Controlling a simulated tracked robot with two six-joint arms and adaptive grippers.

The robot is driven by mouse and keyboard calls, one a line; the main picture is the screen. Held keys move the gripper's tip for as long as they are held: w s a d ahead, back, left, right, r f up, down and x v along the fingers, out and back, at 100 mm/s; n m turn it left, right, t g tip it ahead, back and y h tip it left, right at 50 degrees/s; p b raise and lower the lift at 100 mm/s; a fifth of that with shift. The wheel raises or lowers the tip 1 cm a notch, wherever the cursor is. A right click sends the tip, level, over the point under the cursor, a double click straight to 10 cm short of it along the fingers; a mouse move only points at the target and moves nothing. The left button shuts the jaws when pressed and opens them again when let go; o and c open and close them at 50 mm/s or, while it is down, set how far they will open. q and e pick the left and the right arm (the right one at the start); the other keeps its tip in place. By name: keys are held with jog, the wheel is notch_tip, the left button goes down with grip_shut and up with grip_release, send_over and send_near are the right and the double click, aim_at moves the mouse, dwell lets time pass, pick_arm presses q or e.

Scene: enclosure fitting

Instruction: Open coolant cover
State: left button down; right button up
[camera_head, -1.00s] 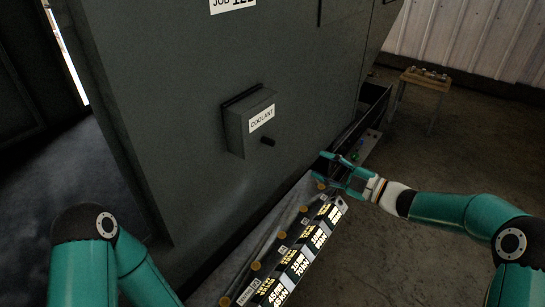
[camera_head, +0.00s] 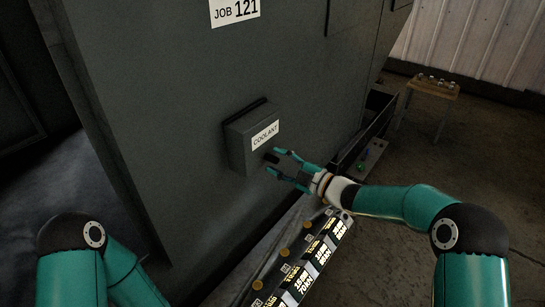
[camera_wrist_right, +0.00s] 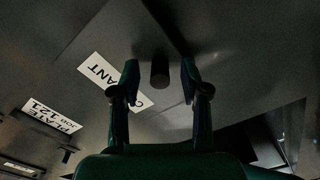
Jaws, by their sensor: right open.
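The coolant cover (camera_head: 242,146) is a dark grey box with a white COOLANT label (camera_head: 264,134), standing out from the grey enclosure wall. It looks closed. My right gripper (camera_head: 270,164) is open at the lower right of the cover's front, close to its knob. In the right wrist view the dark round knob (camera_wrist_right: 160,72) shows between the two open fingers (camera_wrist_right: 160,80), and the left finger overlaps part of the label. I cannot tell whether the fingers touch the knob. My left arm shows at the lower left, but its gripper is out of view.
A ledge (camera_head: 300,262) with several tags and brass-coloured round pieces runs below the cover. A small wooden table (camera_head: 433,88) with small items stands at the back right. A JOB 121 plate (camera_head: 235,11) is on the wall above.

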jog(key=shift+w+a, duration=0.2)
jog(key=shift+a, duration=0.2)
grip_shut()
